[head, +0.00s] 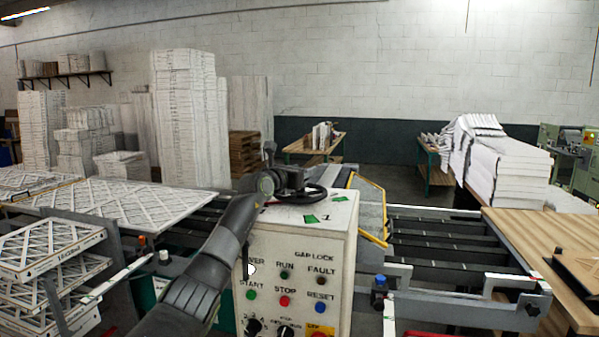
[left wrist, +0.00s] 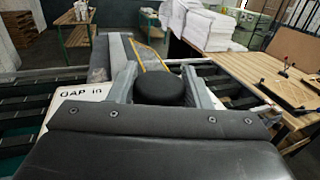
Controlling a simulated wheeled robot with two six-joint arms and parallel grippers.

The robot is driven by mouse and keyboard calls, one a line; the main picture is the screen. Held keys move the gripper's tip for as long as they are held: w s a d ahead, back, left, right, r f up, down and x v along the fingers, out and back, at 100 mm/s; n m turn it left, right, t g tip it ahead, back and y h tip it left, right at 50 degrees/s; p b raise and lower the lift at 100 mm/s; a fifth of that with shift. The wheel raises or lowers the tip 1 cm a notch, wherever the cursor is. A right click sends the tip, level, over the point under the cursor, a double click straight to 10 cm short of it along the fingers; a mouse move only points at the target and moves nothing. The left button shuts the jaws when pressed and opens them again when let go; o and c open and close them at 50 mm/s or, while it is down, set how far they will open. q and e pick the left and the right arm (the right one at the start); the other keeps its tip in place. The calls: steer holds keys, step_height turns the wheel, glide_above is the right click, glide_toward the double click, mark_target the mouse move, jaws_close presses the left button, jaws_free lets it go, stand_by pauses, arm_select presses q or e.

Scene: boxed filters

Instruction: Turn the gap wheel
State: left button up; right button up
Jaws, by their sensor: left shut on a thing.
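The gap wheel (head: 314,194) is a black handwheel on top of the white control box (head: 300,245). My left arm reaches up across the front of the box. My left gripper (head: 290,178) is at the left side of the wheel. In the left wrist view a round black knob (left wrist: 160,87) sits between the two grey fingers, and the gripper is shut on it. The knob appears to be the wheel's handle; the rest of the wheel is hidden there. The words "GAP in" (left wrist: 80,118) show on the box top. My right gripper is not in view.
The box front has several buttons and lamps, among them a red stop button (head: 284,301). Roller conveyor (head: 440,250) lies to the right, ending near a wooden table (head: 540,245). Boxed filters (head: 120,200) lie flat at left. A yellow-edged guard (head: 372,210) stands behind the box.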

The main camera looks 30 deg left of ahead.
arm_select(q)
steer(key=o, duration=1.4)
steer(key=shift+s+f+b, duration=0.1)
steer(key=shift+s+b, duration=0.35)
steer(key=shift+s, duration=0.2)
steer(key=shift+s+a+b, duration=0.15)
steer(key=shift+s+b, duration=1.95)
steer(key=shift+s, duration=1.9)
steer(key=shift+s+a+b, duration=0.1)
steer(key=shift+s+b, duration=2)
steer(key=shift+s, duration=1.9)
